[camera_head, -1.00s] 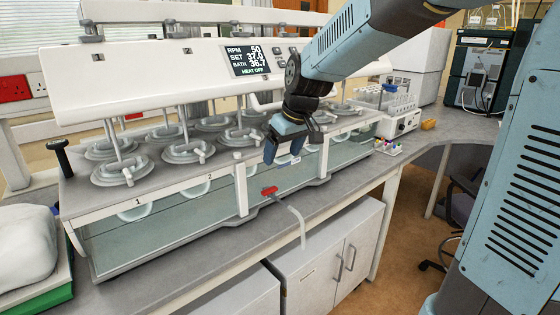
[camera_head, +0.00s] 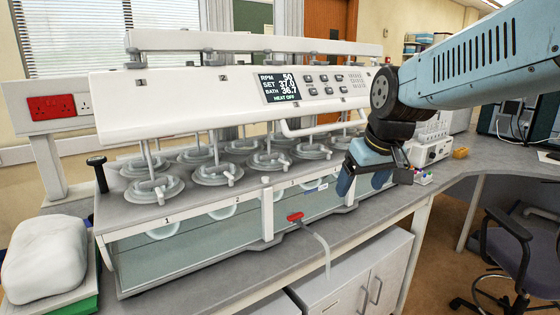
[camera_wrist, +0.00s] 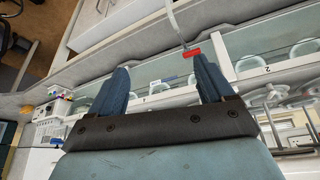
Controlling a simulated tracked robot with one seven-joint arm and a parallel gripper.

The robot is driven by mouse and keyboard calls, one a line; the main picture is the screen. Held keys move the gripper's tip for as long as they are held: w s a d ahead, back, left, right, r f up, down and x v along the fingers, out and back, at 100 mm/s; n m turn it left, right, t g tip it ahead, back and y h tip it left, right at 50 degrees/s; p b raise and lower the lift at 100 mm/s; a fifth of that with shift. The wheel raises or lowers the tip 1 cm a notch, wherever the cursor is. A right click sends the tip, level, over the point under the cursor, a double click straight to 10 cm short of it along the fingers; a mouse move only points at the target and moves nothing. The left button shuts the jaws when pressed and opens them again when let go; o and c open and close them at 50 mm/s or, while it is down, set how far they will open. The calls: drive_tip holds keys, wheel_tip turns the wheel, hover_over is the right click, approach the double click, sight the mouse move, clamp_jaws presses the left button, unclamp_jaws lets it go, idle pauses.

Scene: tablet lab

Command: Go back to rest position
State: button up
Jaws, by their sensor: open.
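My gripper (camera_head: 362,184) is open and empty in the head view. Its two blue fingers point down in front of the right part of the dissolution bath (camera_head: 190,258). In the wrist view my gripper (camera_wrist: 160,80) shows both fingers spread apart with nothing between them. The bath's front wall and a red tap (camera_wrist: 192,52) lie beyond the fingertips. The red tap (camera_head: 295,217) with its pale hose shows in the head view, left of and below my gripper. Whether the fingers touch the bath cannot be told.
A white control head with a lit display (camera_head: 280,87) spans above several lidded vessels (camera_head: 155,190). A white rack instrument (camera_head: 430,150) stands right of my gripper. An office chair (camera_head: 515,250) is on the floor at right. A wrapped white bundle (camera_head: 45,262) lies at left.

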drive_tip(key=s+d+m+h, duration=0.1)
drive_tip(key=s+d+m, duration=0.2)
drive_tip(key=s+d, duration=0.3)
drive_tip(key=s+f, duration=0.1)
drive_tip(key=s, duration=0.4)
drive_tip(key=shift+s+d+t, duration=0.2)
drive_tip(key=shift+s+t, duration=0.1)
drive_tip(key=shift+t, duration=0.1)
